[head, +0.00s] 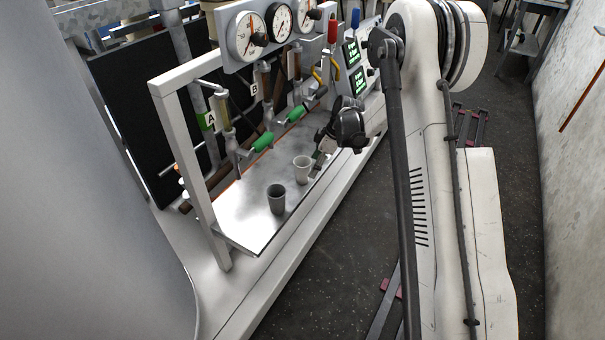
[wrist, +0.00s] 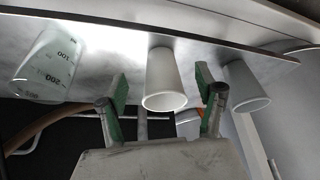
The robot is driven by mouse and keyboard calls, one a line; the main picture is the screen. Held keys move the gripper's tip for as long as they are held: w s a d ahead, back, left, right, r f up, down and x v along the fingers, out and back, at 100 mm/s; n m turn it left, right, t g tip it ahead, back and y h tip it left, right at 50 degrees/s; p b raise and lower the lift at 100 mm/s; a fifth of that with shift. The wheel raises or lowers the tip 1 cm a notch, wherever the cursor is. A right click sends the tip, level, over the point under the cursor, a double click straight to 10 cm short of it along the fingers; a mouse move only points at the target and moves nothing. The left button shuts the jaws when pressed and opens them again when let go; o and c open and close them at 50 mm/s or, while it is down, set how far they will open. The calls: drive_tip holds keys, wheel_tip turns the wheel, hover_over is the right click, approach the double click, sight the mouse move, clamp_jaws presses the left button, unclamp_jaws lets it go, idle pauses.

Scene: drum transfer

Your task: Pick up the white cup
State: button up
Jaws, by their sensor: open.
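The white cup (head: 302,168) stands upright on the metal shelf (head: 240,215) in the head view, just left of my gripper (head: 319,158). In the wrist view, the white cup (wrist: 165,78) appears between the two green-padded fingers of my gripper (wrist: 163,88). The fingers are spread apart, with gaps on both sides of the cup. I cannot tell how far the fingertips reach along it. The cup's rim and outer side are visible.
A dark grey cup (head: 276,199) stands nearer on the shelf; it also shows right of the fingers in the wrist view (wrist: 245,86). A clear graduated beaker (wrist: 48,66) is on the left there. Green-handled valves (head: 262,142) and gauges (head: 250,36) rise behind the cups.

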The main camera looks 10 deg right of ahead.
sight(299, 168)
drive_tip(key=a, duration=0.1)
drive_tip(key=w+a, duration=0.1)
drive_tip(key=a+b, duration=0.1)
drive_tip(key=shift+w+a, duration=0.25)
drive_tip(key=shift+a, duration=0.15)
drive_tip(key=shift+b+x, duration=0.4)
drive_tip(key=shift+x, duration=0.85)
drive_tip(key=shift+w+a+f, duration=0.15)
drive_tip(key=shift+a+f, duration=0.05)
drive_tip(key=shift+f, duration=0.05)
drive_tip(key=shift+c, duration=0.2)
drive_tip(key=c, duration=1)
